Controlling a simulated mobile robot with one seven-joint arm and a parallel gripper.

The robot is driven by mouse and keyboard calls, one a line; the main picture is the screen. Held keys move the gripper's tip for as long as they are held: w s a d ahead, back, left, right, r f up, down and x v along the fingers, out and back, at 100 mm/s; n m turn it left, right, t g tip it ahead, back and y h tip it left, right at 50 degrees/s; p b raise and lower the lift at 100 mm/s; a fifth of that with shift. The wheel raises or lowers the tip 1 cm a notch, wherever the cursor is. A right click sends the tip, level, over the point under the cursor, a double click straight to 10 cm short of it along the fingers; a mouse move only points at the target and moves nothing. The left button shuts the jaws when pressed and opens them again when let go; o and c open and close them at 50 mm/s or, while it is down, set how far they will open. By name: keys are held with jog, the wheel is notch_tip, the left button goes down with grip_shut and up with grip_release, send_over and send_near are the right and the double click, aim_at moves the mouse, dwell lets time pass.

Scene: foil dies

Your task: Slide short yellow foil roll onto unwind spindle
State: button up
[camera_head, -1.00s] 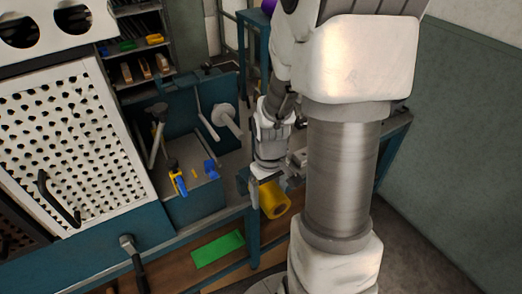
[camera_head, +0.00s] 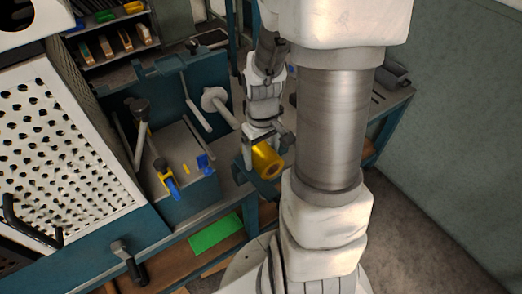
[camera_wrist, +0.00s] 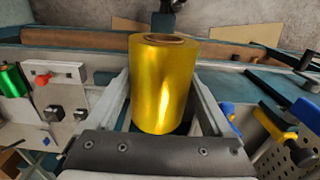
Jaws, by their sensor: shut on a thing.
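The yellow foil roll (camera_head: 267,160) is a short, shiny gold cylinder with a core opening at its end. My gripper (camera_head: 262,146) is shut on it and holds it at the right end of the bench. In the wrist view the roll (camera_wrist: 160,85) sits between the two fingers of my gripper (camera_wrist: 160,112), one on each side. A grey spindle with a round flange (camera_head: 214,98), apparently the unwind spindle, juts from the blue machine panel, up and left of the roll. The roll is apart from it. The spindle is not identifiable in the wrist view.
A grey bar (camera_head: 196,103) stands left of the flange. A blue-and-yellow clamp (camera_head: 167,180) and a blue block (camera_head: 204,163) sit on the machine bed. A perforated white guard (camera_head: 62,140) is at the left. A green sheet (camera_head: 215,235) lies on the lower shelf.

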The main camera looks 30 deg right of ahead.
aim_at(225, 110)
jog(key=shift+w+a, duration=0.1)
jog(key=shift+w, duration=2.75)
jog(key=shift+w+a+p, duration=0.2)
jog(key=shift+w+p, duration=0.35)
jog(key=shift+w, duration=6.15)
